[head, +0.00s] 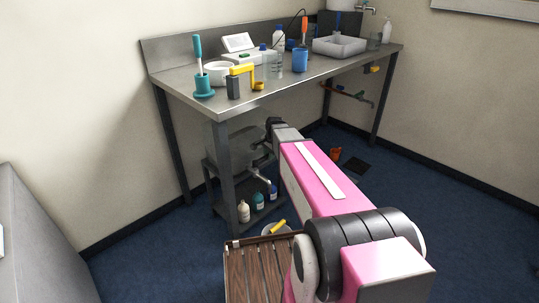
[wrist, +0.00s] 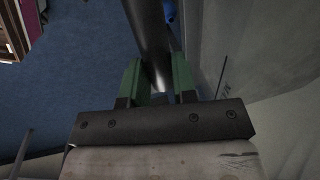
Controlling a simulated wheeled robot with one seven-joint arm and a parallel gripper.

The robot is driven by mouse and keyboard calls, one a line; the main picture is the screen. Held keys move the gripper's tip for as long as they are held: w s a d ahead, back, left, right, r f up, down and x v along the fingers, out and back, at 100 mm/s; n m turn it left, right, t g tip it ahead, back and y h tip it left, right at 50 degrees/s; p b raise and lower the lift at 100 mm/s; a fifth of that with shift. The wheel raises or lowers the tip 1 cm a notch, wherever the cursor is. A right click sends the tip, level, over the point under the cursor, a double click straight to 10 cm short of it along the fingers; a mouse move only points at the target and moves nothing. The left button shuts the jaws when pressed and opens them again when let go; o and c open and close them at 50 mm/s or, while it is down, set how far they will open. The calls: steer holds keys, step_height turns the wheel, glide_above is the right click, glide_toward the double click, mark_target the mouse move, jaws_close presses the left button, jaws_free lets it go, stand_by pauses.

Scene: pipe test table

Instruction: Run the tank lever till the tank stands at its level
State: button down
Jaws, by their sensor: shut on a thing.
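The tank (head: 232,151) is a grey, partly see-through vessel on a low stand under the left end of the steel table. A metal spout (head: 259,177) comes out at its lower right. In the wrist view, the green fingers of my gripper (wrist: 157,84) are shut on a dark grey round bar (wrist: 147,30), which looks like the tank lever. The bar runs away from me between the fingers. A pale grey wall with blurred lettering (wrist: 225,92) stands close on the right. In the head view my arm hides the gripper and lever. I cannot read the tank's level.
The steel table (head: 180,80) carries a yellow-handled fitting (head: 241,74), a blue cup (head: 300,60) and a white basin (head: 339,46). Bottles (head: 259,200) stand on the low shelf. A slatted wooden top (head: 256,272) is near my arm. Blue floor (head: 150,255) is clear at left.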

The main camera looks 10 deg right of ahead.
steer(key=shift+s, duration=0.15)
steer(key=shift+s+d+m+h, duration=0.25)
steer(key=shift+s+m, duration=0.7)
steer(key=shift+m, duration=0.4)
steer(key=shift+s+d+m+h, duration=0.2)
steer(key=shift+s+m, duration=0.7)
steer(key=shift+m, duration=0.4)
steer(key=shift+s+d+m+h, duration=0.25)
steer(key=shift+s+m, duration=0.7)
steer(key=shift+m, duration=0.4)
steer(key=c, duration=0.9)
jaws_free()
steer(key=r, duration=0.3)
steer(key=s+r, duration=0.1)
steer(key=r, duration=0.3)
steer(key=s+r, duration=0.1)
steer(key=r, duration=0.2)
steer(key=shift+s+a+r, duration=0.1)
steer(key=shift+a+r, duration=0.1)
steer(key=shift+r, duration=0.1)
